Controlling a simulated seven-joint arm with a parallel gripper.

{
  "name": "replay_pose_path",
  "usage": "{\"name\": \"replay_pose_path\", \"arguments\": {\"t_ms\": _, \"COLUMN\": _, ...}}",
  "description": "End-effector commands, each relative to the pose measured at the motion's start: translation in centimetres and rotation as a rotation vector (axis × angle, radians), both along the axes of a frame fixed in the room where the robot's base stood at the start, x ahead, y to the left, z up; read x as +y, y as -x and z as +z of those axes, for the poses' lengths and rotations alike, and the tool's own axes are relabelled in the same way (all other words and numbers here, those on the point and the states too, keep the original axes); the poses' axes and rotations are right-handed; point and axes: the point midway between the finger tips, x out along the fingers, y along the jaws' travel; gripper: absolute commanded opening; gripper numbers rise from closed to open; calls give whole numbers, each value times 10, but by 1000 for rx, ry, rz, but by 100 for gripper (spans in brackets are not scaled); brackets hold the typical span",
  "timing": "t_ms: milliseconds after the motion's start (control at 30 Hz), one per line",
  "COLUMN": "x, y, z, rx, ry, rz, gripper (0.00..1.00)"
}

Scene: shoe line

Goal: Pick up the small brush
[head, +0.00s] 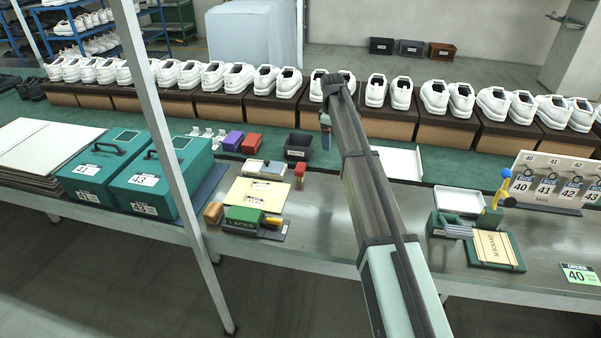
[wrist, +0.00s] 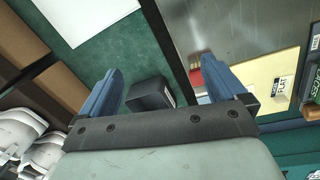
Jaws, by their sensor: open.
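I cannot tell for certain which thing is the small brush. A small brown block (head: 213,212), perhaps a brush, lies at the left end of the green laces box (head: 243,217). A small upright red thing (head: 300,170) stands right of the cream sheets; a red thing also shows by the right finger in the wrist view (wrist: 196,77). My gripper (wrist: 160,65) is open and empty, its two blue fingers apart. It hangs above the bench near the small black bin (wrist: 150,95). In the head view my arm hides much of it.
The black bin (head: 298,147) stands on the green mat. Cream sheets (head: 258,193) lie left of my arm, green cases (head: 157,180) farther left. White shoes on boxes (head: 270,108) line the back. Bare metal bench (head: 325,215) lies beside my arm.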

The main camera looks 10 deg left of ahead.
Motion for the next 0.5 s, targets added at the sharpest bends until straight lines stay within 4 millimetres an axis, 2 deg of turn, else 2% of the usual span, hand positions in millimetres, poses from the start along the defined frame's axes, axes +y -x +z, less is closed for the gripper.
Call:
{"name": "replay_pose_path", "arguments": {"t_ms": 33, "x": 29, "y": 6, "z": 0, "rx": 27, "ry": -4, "rz": 62, "gripper": 98}}
{"name": "replay_pose_path", "arguments": {"t_ms": 100, "x": 58, "y": 16, "z": 0, "rx": 60, "ry": -11, "rz": 133, "gripper": 98}}
{"name": "replay_pose_path", "arguments": {"t_ms": 200, "x": 86, "y": 29, "z": 0, "rx": 95, "ry": -18, "rz": 210, "gripper": 98}}
{"name": "replay_pose_path", "arguments": {"t_ms": 333, "x": 105, "y": 38, "z": -1, "rx": 120, "ry": -22, "rz": 262, "gripper": 98}}
{"name": "replay_pose_path", "arguments": {"t_ms": 500, "x": 109, "y": 40, "z": -9, "rx": 126, "ry": -23, "rz": 274, "gripper": 98}}
